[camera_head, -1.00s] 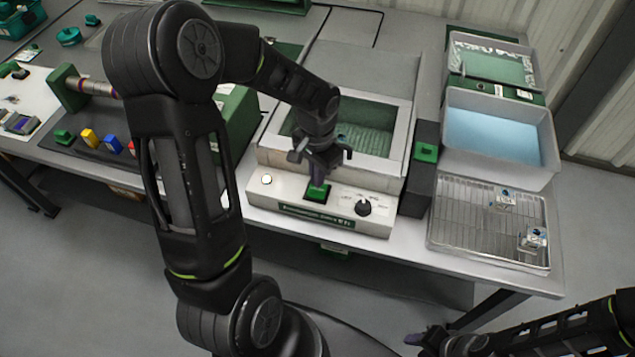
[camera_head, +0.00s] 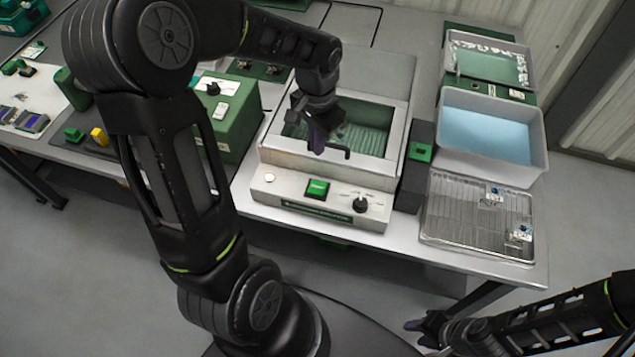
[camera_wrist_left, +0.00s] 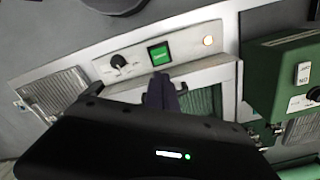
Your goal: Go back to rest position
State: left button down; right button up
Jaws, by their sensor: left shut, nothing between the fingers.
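My left gripper (camera_head: 318,138) hangs over the front part of the ultrasonic-style bath machine (camera_head: 268,158), above and behind its green button (camera_head: 317,188). Its fingers are together and hold nothing. In the left wrist view the closed fingertips (camera_wrist_left: 160,90) show just below the green button (camera_wrist_left: 160,54), apart from it.
A black knob (camera_head: 360,204) sits on the panel. Right of the machine are a blue-lined tray (camera_head: 545,150), a wire rack tray (camera_head: 440,215) with small items, and another tray (camera_head: 450,62). A green box (camera_head: 240,125) stands left. The floor in front is clear.

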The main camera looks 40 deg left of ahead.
pick_arm(q)
jog(key=shift+r, duration=0.35)
jog(key=shift+f, duration=0.1)
jog(key=s+d+f+n+h, duration=0.1)
jog(key=s+d+f+h, duration=0.15)
jog(key=d+f, duration=0.55)
jog(key=s+d+f+n+h, duration=0.1)
jog(key=s+d+f, duration=0.2)
jog(key=d+f, duration=0.55)
jog(key=s+d+f+n, duration=0.2)
jog(key=s+d+f, duration=0.1)
jog(key=s+f, duration=0.35)
jog(key=s+d+f+n, duration=0.2)
jog(key=s+d+f, duration=0.1)
jog(key=s+f, duration=0.3)
jog(key=w+b, duration=0.1)
jog(key=w+d+f+m+b, duration=0.1)
jog(key=b, duration=0.1)
jog(key=d+m+b, duration=0.1)
jog(key=shift+w+f+h, duration=0.25)
jog(key=shift+w, duration=0.15)
